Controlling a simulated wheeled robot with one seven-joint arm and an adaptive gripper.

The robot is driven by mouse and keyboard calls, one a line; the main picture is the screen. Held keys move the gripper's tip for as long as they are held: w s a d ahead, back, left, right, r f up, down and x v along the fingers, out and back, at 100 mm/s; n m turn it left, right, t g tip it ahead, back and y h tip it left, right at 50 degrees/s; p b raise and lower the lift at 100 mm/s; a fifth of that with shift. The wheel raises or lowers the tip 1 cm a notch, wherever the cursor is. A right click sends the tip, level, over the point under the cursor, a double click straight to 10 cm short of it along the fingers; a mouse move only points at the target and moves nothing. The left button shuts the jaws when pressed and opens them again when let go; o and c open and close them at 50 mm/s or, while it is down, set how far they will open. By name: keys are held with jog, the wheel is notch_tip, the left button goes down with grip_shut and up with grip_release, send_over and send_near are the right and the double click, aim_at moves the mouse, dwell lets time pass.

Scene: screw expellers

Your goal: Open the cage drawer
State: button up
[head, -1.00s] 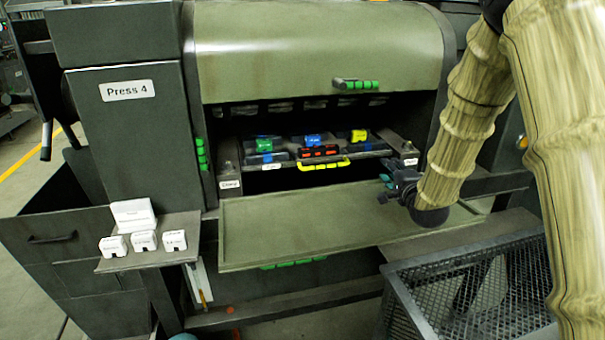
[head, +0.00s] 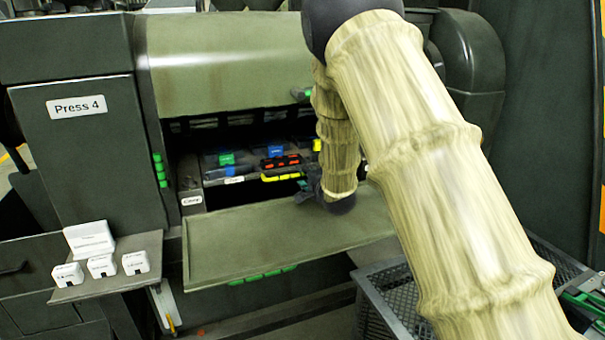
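Inside the opening of Press 4 is the cage drawer, a dark tray front (head: 215,181) with a yellow handle (head: 281,177). Above the handle sit dark units with green, blue and red-orange grips; a yellow one is partly hidden by my arm. My dark gripper (head: 304,192) is at the right end of the yellow handle, above the lowered flap. Its fingers are small and dark here, so I cannot tell whether they touch the handle or how far they are open. My arm hides the right side of the opening.
The lowered green flap (head: 250,240) extends in front of the opening. A side shelf (head: 110,283) at left holds small white boxes (head: 102,266). A dark mesh crate (head: 385,300) stands at lower right, partly behind my arm. The curved hood (head: 225,65) is above.

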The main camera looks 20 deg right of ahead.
jog(key=shift+x, duration=1.4)
jog(key=shift+c, duration=0.2)
grip_shut()
